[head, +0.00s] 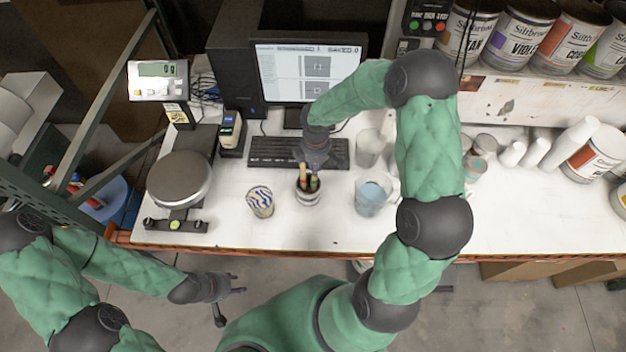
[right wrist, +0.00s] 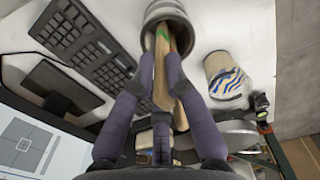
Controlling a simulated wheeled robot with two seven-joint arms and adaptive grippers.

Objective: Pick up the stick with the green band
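A small metal cup (head: 308,197) with several sticks stands on the white table in the head view. In the right wrist view the cup (right wrist: 168,12) is at the top. The light wooden stick with the green band (right wrist: 161,75) rises from it toward my palm, its band near the cup rim. My right gripper (right wrist: 159,57) has its two fingers on either side of this stick, close to it; whether they press on it I cannot tell. Another stick (right wrist: 181,115) is beside it, partly behind the right finger. My left gripper (head: 238,284) is open and empty in front of the table.
The keyboard (head: 275,152) lies behind. A scale (head: 180,178) is at the left. The table front is mostly clear.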

